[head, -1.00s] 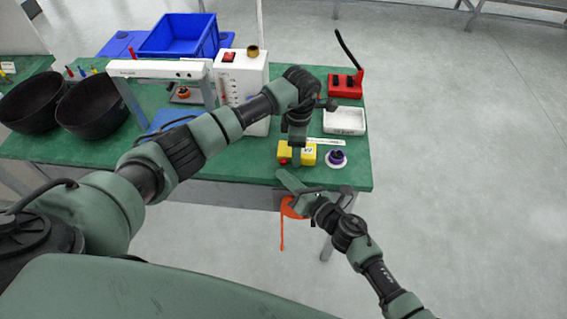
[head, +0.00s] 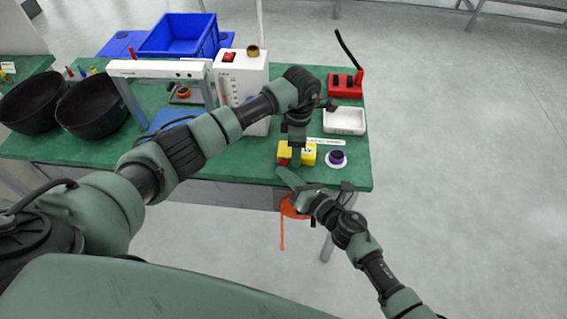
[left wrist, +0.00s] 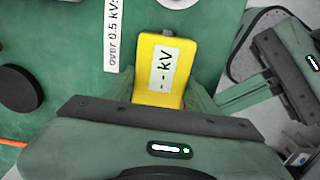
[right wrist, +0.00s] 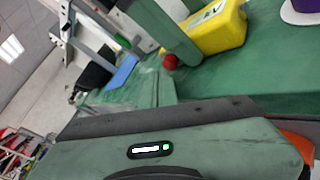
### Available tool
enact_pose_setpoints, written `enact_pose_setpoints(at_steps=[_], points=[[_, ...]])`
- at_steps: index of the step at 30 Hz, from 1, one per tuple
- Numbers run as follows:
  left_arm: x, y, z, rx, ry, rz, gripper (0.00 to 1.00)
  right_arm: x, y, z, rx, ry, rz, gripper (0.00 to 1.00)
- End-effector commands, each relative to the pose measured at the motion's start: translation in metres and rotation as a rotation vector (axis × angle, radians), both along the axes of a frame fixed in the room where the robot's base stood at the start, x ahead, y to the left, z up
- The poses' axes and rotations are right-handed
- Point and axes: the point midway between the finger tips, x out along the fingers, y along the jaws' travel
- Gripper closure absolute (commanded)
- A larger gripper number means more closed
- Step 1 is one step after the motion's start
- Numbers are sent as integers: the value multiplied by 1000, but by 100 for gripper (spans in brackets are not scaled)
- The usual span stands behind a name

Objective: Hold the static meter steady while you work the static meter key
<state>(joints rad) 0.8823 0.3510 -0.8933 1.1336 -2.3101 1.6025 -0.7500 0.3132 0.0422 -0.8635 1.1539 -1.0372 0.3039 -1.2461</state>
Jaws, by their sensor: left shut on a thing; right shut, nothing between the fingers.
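The static meter (head: 310,154) is a yellow box on the green bench near its front edge. Its label reads "-- kV" in the left wrist view (left wrist: 164,68). My left gripper (head: 297,154) is shut on the meter from above, one finger on each side. The static meter key (right wrist: 170,61) is a red round button on the meter's end, beside a left finger in the right wrist view. It also shows in the head view (head: 284,161). My right gripper (head: 286,178) is shut and empty, low at the bench's front edge, apart from the key.
A purple knob on a white disc (head: 337,159) stands right of the meter. A label strip (left wrist: 112,35) lies behind it. A white tray (head: 345,120), a red device (head: 346,84) and a white boxed instrument (head: 242,80) stand farther back. An orange item (head: 290,208) hangs at the front edge.

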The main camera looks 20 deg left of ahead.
Motion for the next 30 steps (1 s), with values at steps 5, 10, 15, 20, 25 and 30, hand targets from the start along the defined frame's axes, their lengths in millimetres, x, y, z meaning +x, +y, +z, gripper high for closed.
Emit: enact_pose_setpoints(at_steps=[5,10,15,20,25,30], points=[[0,0,0,0,-1,0,90,0,0,0,0,0,0,100],[0,0,0,0,-1,0,90,0,0,0,0,0,0,100],[0,0,0,0,-1,0,90,2,0,0,0,0,0,100],[0,0,0,0,-1,0,90,4,1,-1,-1,1,0,100],[0,0,0,0,-1,0,90,6,1,0,0,0,0,100],[0,0,0,-1,0,0,90,8,2,0,1,0,1,100]])
